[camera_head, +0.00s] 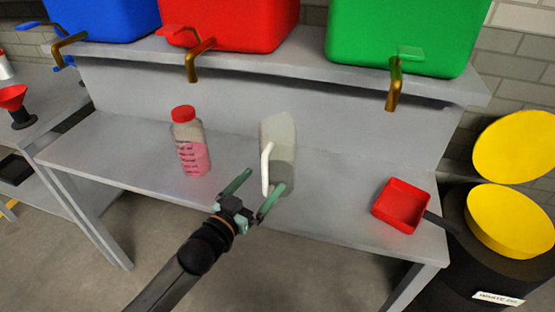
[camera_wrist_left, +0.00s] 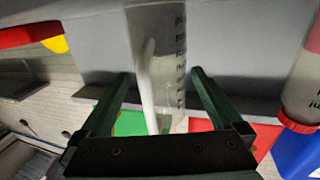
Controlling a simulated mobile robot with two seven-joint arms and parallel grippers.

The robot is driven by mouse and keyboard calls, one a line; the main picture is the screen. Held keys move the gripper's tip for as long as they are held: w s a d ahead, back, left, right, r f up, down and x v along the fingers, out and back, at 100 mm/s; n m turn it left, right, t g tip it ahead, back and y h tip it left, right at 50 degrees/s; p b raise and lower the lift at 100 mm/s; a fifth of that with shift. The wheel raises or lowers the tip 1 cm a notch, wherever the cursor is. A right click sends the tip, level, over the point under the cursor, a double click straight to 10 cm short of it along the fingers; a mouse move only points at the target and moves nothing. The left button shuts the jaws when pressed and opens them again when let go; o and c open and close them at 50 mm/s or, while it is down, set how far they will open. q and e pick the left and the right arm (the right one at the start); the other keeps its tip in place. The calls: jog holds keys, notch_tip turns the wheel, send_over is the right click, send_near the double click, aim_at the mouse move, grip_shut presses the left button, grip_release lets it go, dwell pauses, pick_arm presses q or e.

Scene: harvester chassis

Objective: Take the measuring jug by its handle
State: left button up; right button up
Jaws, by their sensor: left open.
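The measuring jug (camera_head: 281,140) is a clear, greyish jug standing upright on the grey bench, with a white handle (camera_head: 267,168) on its near left side. My left gripper (camera_head: 266,180) comes in from the lower left, open and empty, with its green fingertips near the handle. In the left wrist view the jug (camera_wrist_left: 172,50) shows ahead with dark graduation marks, and its white handle (camera_wrist_left: 147,85) appears between the two open fingers (camera_wrist_left: 161,75). I cannot tell whether the fingertips reach past the handle. My right gripper is not in view.
A red-capped bottle of pink liquid (camera_head: 193,157) stands left of the jug. A red square scoop (camera_head: 400,206) lies at the bench's right. Blue, red and green (camera_head: 405,35) tanks with brass taps sit on the shelf above. A dark drum with a yellow lid (camera_head: 510,222) stands right.

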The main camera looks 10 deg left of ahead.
pick_arm(q)
jog(key=shift+x, duration=1.5)
jog(key=shift+f, duration=0.1)
jog(key=c, duration=1.3)
jog(key=shift+c, duration=0.5)
jog(key=shift+r, duration=0.2)
